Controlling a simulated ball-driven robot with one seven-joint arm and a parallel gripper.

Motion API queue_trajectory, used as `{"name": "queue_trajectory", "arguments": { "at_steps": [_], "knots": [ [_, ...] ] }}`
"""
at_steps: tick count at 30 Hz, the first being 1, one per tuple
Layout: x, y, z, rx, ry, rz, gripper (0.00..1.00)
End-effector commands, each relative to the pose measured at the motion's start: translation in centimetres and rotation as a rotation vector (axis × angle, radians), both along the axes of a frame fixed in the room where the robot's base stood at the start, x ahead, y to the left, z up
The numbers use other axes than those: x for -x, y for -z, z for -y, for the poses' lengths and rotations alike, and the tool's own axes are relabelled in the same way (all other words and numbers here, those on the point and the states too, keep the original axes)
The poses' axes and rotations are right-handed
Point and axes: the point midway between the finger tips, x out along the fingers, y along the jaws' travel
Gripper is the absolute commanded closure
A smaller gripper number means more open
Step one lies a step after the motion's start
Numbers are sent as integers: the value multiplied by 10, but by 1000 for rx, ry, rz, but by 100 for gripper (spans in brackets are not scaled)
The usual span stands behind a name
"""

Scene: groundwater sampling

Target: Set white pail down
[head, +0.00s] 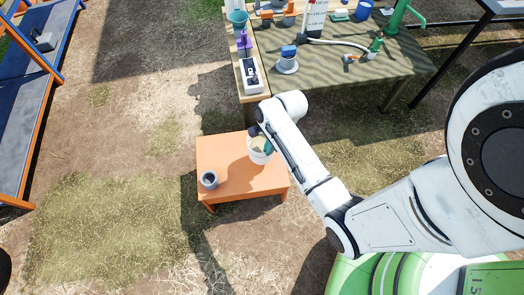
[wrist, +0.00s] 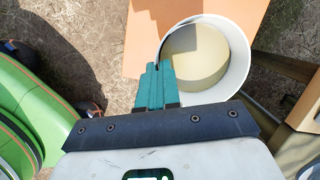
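The white pail (head: 258,157) is upright over the right part of the small orange table (head: 240,180) in the head view. In the wrist view the white pail (wrist: 239,70) shows from above, with tan contents inside. My gripper (wrist: 157,75) has its teal fingers close together at the pail's left rim, with the wall seemingly pinched between them. In the head view my gripper (head: 267,145) is partly hidden by my wrist. I cannot tell whether the pail's base touches the tabletop.
A small grey cup (head: 209,180) stands at the table's left front. Behind is a larger bench (head: 390,70) with a white-and-blue container (head: 288,60), a hose and a black-and-white device (head: 250,75). A blue panel with an orange frame (head: 25,100) stands left. The table's front middle is clear.

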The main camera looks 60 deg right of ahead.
Motion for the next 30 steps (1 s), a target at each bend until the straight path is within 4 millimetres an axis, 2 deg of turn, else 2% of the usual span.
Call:
{"name": "queue_trajectory", "arguments": {
  "at_steps": [1,3,11,13,18,30],
  "knots": [
    [-7,9,1,3,-1,2,100],
    [-13,15,0,3,-1,2,100],
    [-22,26,-2,2,-1,3,100],
    [-28,33,-3,3,-2,3,100],
    [-26,58,-3,2,1,2,100],
    [-26,62,-3,3,0,2,100]
  ]
}}
